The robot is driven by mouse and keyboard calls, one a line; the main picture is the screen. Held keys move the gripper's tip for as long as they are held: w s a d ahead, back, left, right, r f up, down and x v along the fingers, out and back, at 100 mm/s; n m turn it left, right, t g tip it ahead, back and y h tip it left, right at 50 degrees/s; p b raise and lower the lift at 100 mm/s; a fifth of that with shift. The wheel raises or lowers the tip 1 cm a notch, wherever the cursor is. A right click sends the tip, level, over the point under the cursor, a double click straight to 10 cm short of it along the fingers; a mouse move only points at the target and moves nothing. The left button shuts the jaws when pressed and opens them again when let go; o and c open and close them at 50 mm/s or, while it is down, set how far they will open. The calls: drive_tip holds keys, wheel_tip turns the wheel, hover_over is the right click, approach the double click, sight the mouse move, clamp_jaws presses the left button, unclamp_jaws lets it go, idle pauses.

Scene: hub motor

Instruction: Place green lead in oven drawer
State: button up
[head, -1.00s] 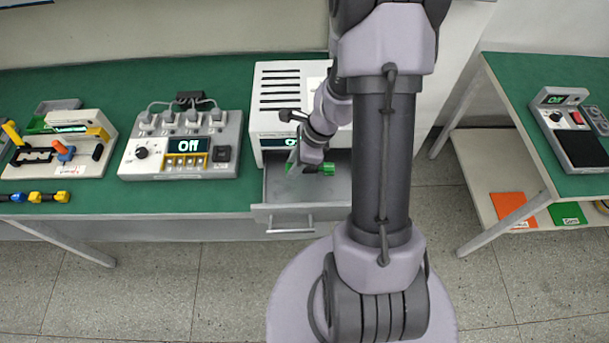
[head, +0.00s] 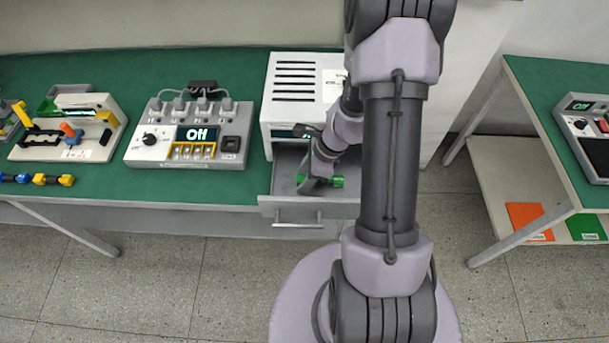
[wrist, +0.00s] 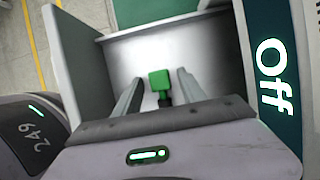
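The green lead (head: 337,181) is inside the pulled-out oven drawer (head: 283,180), partly hidden by my gripper in the head view. In the wrist view the green lead (wrist: 160,80) shows as a green block with a dark end, between my two fingers with a gap on each side. My gripper (wrist: 160,92) is open and points into the drawer; in the head view my gripper (head: 312,187) reaches down over it. Whether the lead touches the drawer floor is hard to tell. The white oven (head: 293,90) stands behind the drawer, and its display (wrist: 272,78) reads "Off".
A power supply unit (head: 190,133) with several plugs and an "Off" display stands left of the oven on the green table (head: 150,62). A fixture (head: 70,138) and coloured leads (head: 40,179) lie farther left. Another table (head: 545,82) stands at right.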

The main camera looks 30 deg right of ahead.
drive_tip(key=shift+r, duration=0.1)
wheel_tip(320, 180, up, 18)
drive_tip(key=n+p, duration=0.4)
drive_tip(key=p, duration=0.2)
drive_tip(key=s+a+r+n+t+h, duration=0.1)
drive_tip(key=s+a+r+n, duration=0.2)
drive_tip(key=a+r+n, duration=0.75)
drive_tip(key=s+a+r+n+t, duration=0.2)
drive_tip(key=s+a+r+n, duration=0.35)
drive_tip(key=s+r, duration=0.4)
wheel_tip(320, 180, down, 9)
drive_tip(key=b, duration=0.8)
drive_tip(key=shift+d+h, duration=0.3)
